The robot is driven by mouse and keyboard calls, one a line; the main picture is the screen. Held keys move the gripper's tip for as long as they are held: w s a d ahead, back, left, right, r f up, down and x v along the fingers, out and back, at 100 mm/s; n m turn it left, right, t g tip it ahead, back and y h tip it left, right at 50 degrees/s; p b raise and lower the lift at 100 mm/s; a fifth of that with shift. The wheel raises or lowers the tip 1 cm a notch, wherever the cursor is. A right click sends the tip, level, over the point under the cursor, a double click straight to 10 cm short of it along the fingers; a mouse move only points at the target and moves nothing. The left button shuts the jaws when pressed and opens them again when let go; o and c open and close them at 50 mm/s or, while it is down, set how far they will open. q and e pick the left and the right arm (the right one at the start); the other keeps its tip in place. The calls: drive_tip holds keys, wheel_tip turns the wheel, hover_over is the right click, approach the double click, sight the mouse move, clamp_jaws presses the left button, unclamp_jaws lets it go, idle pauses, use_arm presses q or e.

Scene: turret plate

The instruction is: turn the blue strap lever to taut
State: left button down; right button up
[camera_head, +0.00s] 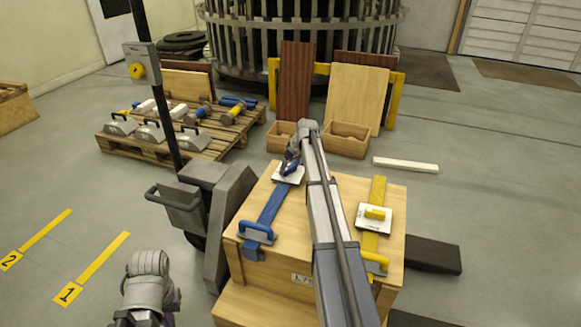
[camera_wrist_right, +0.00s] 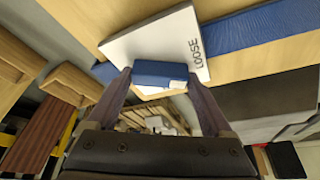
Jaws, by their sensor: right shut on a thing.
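The blue strap lever (camera_wrist_right: 162,73) is a small blue handle on a white plate (camera_wrist_right: 128,45) lettered LOOSE. My right gripper (camera_wrist_right: 160,78) is shut on the lever, one finger on each side. In the head view the lever (camera_head: 291,168) shows on its plate at the far left of the wooden crate (camera_head: 335,200), partly hidden by my gripper (camera_head: 290,163). A blue strap (camera_head: 272,205) runs from the plate to a blue handle (camera_head: 256,232) at the crate's near edge. My left wrist is at the bottom left; its fingers are hardly visible.
A yellow strap (camera_head: 379,190) with a yellow lever (camera_head: 376,213) on a white plate crosses the crate's right side. A pallet (camera_head: 202,143) with tools stands behind left. Open wooden boxes (camera_head: 345,147) and leaning boards (camera_head: 357,95) stand behind. A dark post (camera_head: 155,80) rises left of the crate.

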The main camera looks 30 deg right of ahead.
drive_tip(key=m+h, duration=0.1)
drive_tip(key=m, duration=0.3)
drive_tip(key=m+h, duration=0.1)
drive_tip(key=m, duration=0.1)
drive_tip(key=shift+a+h, duration=0.25)
drive_tip(key=shift+h, duration=0.05)
drive_tip(key=m+g, duration=0.1)
drive_tip(key=m, duration=0.2)
drive_tip(key=m+h, duration=0.1)
drive_tip(key=m, duration=0.2)
drive_tip(key=shift+w+g+h, duration=0.1)
drive_tip(key=shift+g+h, duration=0.2)
drive_tip(key=shift+g, duration=0.1)
drive_tip(key=shift+a, duration=0.1)
drive_tip(key=o, duration=1.1)
drive_tip(key=shift+o, duration=0.2)
drive_tip(key=shift+r, duration=0.1)
drive_tip(key=p+v, duration=0.7)
drive_tip(key=shift+r, duration=0.2)
